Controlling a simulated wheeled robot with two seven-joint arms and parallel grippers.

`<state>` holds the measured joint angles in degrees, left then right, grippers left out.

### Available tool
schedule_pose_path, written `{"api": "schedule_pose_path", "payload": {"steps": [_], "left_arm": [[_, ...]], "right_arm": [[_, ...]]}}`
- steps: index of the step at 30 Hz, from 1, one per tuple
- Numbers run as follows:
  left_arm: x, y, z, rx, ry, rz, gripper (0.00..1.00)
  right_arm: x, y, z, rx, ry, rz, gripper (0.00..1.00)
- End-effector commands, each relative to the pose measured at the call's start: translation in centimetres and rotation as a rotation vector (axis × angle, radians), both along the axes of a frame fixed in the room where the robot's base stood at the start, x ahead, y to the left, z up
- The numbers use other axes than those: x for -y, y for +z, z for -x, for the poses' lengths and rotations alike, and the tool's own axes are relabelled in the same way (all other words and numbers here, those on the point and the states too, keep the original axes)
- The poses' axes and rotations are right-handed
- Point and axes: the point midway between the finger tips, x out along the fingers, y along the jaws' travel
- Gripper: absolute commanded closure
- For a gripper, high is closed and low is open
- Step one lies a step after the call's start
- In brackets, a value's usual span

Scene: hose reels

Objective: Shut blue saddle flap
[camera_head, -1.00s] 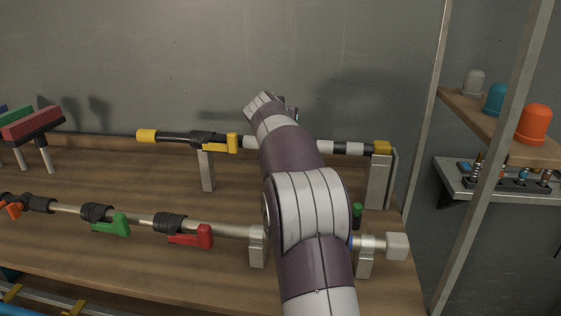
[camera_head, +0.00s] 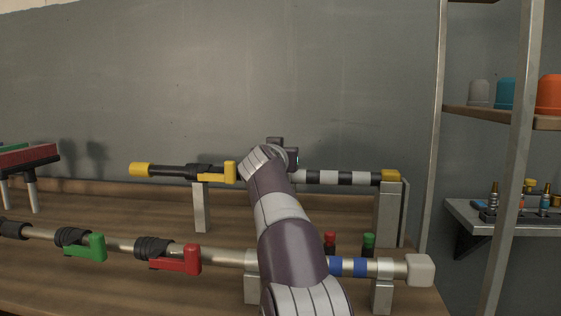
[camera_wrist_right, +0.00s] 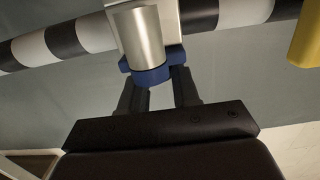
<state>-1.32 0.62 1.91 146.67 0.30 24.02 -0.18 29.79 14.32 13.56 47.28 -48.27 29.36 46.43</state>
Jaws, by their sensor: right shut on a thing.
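In the right wrist view, a blue flap piece (camera_wrist_right: 151,75) sits around the lower end of a bright metal cylinder under a striped bar. My right gripper (camera_wrist_right: 160,82) is at it, its two dark fingers closed on the blue piece from either side. The exact grip is partly hidden by the cylinder and the blue piece itself. In the head view my right arm reaches up to the rear striped bar (camera_head: 345,178) and hides the blue flap and the fingertips. My left gripper is not in view.
The rear bar has a yellow clip (camera_head: 229,172) and a yellow end (camera_head: 390,176). A front rail carries a green clip (camera_head: 85,247), a red clip (camera_head: 178,260) and blue bands (camera_head: 347,267). A metal shelf post (camera_head: 510,180) stands right.

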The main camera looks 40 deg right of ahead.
Motion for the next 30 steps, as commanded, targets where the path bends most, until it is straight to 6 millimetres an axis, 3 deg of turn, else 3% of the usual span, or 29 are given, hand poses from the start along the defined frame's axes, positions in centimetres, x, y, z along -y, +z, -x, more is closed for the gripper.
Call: {"api": "schedule_pose_path", "payload": {"steps": [5, 6, 8, 9, 20, 30], "left_arm": [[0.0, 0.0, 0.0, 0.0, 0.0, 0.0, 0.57], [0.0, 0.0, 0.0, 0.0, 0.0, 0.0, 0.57], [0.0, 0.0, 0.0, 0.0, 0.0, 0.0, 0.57], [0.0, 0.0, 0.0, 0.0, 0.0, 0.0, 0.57], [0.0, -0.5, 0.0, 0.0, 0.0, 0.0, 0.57], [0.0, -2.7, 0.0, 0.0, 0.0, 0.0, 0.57]], "right_arm": [[0.1, -0.6, -0.1, -0.009, -0.002, -0.008, 1.0], [0.1, -0.6, -0.1, -0.009, -0.002, -0.008, 0.66], [0.1, -0.6, -0.1, -0.008, -0.001, -0.007, 0.46], [0.1, -0.5, -0.1, -0.007, -0.001, -0.007, 0.43], [-0.6, -0.2, 0.5, -0.002, 0.0, -0.002, 0.43], [-6.7, 0.4, 5.3, -0.002, 0.003, -0.003, 0.43]]}}
